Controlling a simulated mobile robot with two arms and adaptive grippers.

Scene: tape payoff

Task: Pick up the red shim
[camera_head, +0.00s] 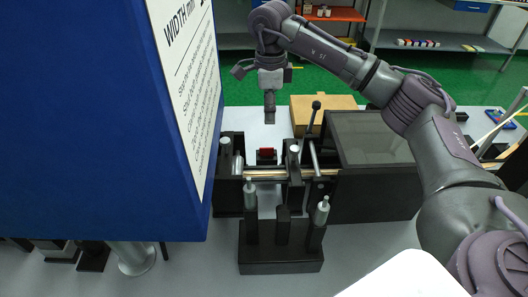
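A small red piece, which looks like the red shim (266,152), sits low in a dark holder in the middle of the black tape fixture (228,190). My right arm reaches in from the right. My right gripper (269,120) points down above and behind the red piece, apart from it. Its fingers show as one narrow dark shape, so I cannot tell whether they are open or shut. Nothing is visible hanging from it. My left gripper is not in view.
A large blue panel (90,120) with a white text sheet (190,70) blocks the left. A dark box (375,190) stands right of the fixture, and a cardboard box (318,103) behind. A black stand (281,250) with upright tools is in front. A lever with a ball knob (316,105) rises nearby.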

